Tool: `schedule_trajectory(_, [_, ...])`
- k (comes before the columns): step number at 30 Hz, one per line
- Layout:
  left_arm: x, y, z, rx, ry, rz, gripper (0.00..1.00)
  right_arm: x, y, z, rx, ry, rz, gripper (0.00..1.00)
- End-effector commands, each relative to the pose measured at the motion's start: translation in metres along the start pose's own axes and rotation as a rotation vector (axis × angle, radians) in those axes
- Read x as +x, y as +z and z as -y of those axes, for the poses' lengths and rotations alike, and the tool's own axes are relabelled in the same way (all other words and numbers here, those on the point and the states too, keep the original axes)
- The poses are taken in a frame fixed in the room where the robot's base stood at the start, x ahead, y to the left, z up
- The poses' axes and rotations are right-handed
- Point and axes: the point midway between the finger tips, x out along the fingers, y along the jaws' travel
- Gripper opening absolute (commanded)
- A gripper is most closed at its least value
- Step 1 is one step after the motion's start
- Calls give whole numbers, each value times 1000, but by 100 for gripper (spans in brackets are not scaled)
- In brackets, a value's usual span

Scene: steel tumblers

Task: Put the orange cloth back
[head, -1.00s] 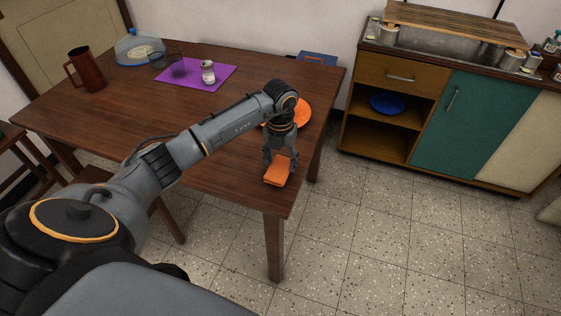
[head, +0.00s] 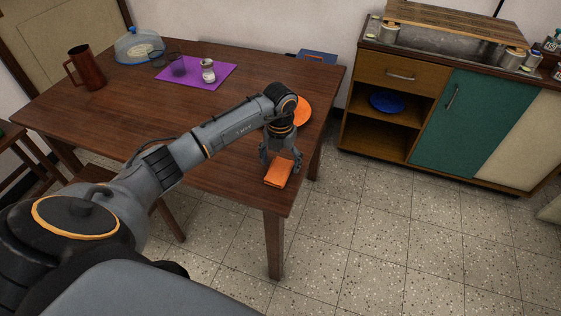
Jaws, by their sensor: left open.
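The orange cloth (head: 279,175) is a small folded block lying on the brown wooden table (head: 130,115), close to its front right corner. My left gripper (head: 281,168) is open over the cloth, with its fingers spread at the cloth's far end. I cannot tell whether the fingers still touch it. My right gripper is not in view.
An orange plate (head: 303,112) is partly hidden behind my left wrist. A purple mat (head: 215,80) bears a can (head: 208,71) and dark glasses. A brown jug (head: 88,70) and a clear dome (head: 138,48) stand at the back left. A cabinet (head: 375,138) stands right.

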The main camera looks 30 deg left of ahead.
Motion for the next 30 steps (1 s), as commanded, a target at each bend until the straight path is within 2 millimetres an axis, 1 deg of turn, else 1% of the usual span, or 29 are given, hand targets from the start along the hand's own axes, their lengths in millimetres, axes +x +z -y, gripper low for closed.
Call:
schedule_trajectory(5, [-28, 1, 0, 1, 0, 7, 81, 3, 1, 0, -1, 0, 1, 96])
schedule_trajectory(12, [-80, 1, 0, 1, -1, 6, 81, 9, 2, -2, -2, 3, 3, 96])
schedule_trajectory(15, [-98, 1, 0, 1, 0, 4, 81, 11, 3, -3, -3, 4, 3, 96])
schedule_trajectory(18, [-110, 1, 0, 0, -1, 3, 81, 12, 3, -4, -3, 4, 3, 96])
schedule_trajectory(22, [-119, 0, 0, 0, -1, 2, 81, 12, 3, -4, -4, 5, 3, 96])
schedule_trajectory(30, [-120, 0, 0, 0, -1, 0, 81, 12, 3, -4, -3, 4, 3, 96])
